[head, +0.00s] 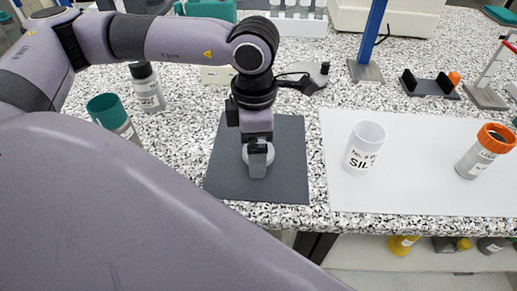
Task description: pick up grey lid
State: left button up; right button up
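The grey lid (246,153) is a pale round piece lying on the dark grey mat (225,170), partly hidden by my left gripper. My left gripper (258,160) points straight down over the lid, with one finger in front of it. The other finger is hidden behind, so I cannot tell whether the fingers touch or hold the lid. My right gripper is not in view.
A translucent jar labelled SIL (364,148) and an orange-lidded jar (486,151) stand on the white sheet (420,190). A teal-topped jar (106,112) and a black-capped bottle (146,88) stand to the left.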

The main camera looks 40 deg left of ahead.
pick_arm(q)
jog(key=shift+f, duration=0.45)
jog(key=c, duration=1.1)
jog(key=shift+r, duration=0.1)
notch_tip(320, 180, up, 20)
